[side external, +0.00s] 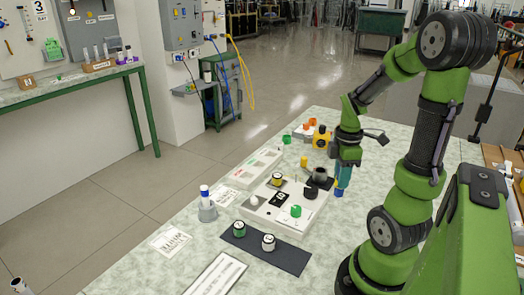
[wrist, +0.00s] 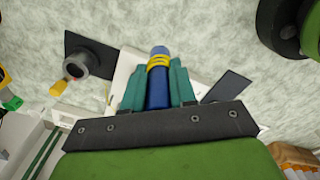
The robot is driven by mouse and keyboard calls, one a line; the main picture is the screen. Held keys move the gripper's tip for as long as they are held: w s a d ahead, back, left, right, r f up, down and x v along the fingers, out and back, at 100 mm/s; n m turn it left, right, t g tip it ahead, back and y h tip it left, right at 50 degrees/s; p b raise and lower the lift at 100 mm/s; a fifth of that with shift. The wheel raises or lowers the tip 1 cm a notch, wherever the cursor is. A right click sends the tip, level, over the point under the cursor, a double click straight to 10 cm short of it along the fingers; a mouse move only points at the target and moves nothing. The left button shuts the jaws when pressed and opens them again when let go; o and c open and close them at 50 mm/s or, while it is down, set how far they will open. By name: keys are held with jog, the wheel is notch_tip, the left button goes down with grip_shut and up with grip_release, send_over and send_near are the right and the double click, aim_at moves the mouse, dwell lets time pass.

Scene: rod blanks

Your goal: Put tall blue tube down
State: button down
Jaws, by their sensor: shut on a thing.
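My gripper (side external: 342,178) is shut on the tall blue tube (side external: 339,192) above the table, at the right side of the white board (side external: 305,222). In the wrist view my gripper (wrist: 157,88) has its teal fingers on both sides of the blue tube (wrist: 157,92), which has yellow bands near its end. The side view shows only a short length of the tube below the fingers; I cannot tell its clearance from the table. A dark hollow cup (wrist: 77,63) on a black square plate lies to the left in the wrist view.
The board carries a yellow-topped piece (side external: 277,180), a green cap (side external: 296,211) and other small parts. A grey holder (side external: 207,211) with a white-and-blue tube stands left of it. A black mat (side external: 285,258) bears two round pieces.

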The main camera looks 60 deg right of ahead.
notch_tip(320, 180, up, 5)
jog(key=shift+f, duration=0.2)
jog(key=w+a+n, duration=0.3)
jog(key=w+n, duration=0.3)
jog(key=w, duration=0.2)
jog(key=w+a+n, duration=0.3)
jog(key=w+n, duration=0.2)
jog(key=w, duration=0.3)
jog(key=f, duration=0.6)
jog(key=shift+w+a, duration=0.1)
jog(key=shift+a, duration=0.15)
jog(key=shift+w+d+f, duration=0.15)
jog(key=shift+w, duration=0.15)
jog(key=shift+w+d+f, duration=0.85)
jog(key=shift+w+d, duration=0.15)
jog(key=shift+w, duration=1.35)
jog(key=shift+w+d+f, duration=0.8)
jog(key=shift+w+d, duration=0.2)
jog(key=shift+w, duration=1.35)
jog(key=shift+w+d+f, duration=0.85)
jog(key=shift+w+d, duration=0.15)
jog(key=shift+w, duration=1.35)
jog(key=shift+f, duration=0.1)
